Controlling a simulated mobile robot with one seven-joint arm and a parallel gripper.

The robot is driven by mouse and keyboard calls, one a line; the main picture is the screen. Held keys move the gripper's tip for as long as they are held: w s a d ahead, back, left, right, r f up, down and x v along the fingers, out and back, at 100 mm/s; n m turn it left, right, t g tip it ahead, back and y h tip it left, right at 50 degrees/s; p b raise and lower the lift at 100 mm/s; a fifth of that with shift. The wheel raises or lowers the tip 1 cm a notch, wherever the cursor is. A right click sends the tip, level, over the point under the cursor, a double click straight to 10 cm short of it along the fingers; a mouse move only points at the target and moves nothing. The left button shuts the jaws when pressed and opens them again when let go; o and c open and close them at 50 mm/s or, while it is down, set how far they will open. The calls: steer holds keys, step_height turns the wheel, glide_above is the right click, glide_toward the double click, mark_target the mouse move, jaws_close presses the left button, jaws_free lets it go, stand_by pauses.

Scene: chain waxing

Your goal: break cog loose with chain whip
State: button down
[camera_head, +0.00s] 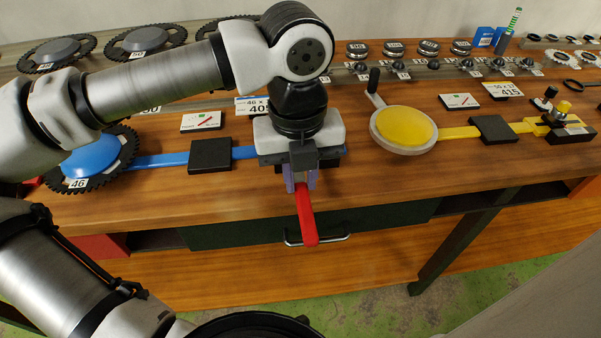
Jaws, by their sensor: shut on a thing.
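My gripper (302,182) is at the front edge of the bench, pointing down. Its fingers are shut on a red handle (306,218), which sticks out past the bench edge towards me. The handle looks like the end of a long tool, perhaps the chain whip; its far part is hidden under my gripper and wrist. A blue bar (165,160) runs from behind my gripper leftward to a blue disc (92,158) on a black toothed ring tagged 46. I cannot tell which cog the tool engages, as the spot below my wrist is hidden.
A dark block (209,156) sits over the blue bar. To the right are a yellow disc (406,126) with a crank and a yellow bar with another dark block (493,129). Large toothed rings and small cogs line the back. A drawer handle (317,240) is below the edge.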

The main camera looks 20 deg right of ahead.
steer(key=shift+f+b, duration=0.95)
steer(key=shift+b, duration=0.2)
stand_by(0.4)
steer(key=c, duration=1.8)
jaws_free()
jaws_close()
steer(key=shift+s+d+n+b, duration=0.2)
steer(key=shift+d+n+b, duration=0.65)
steer(key=shift+d, duration=0.3)
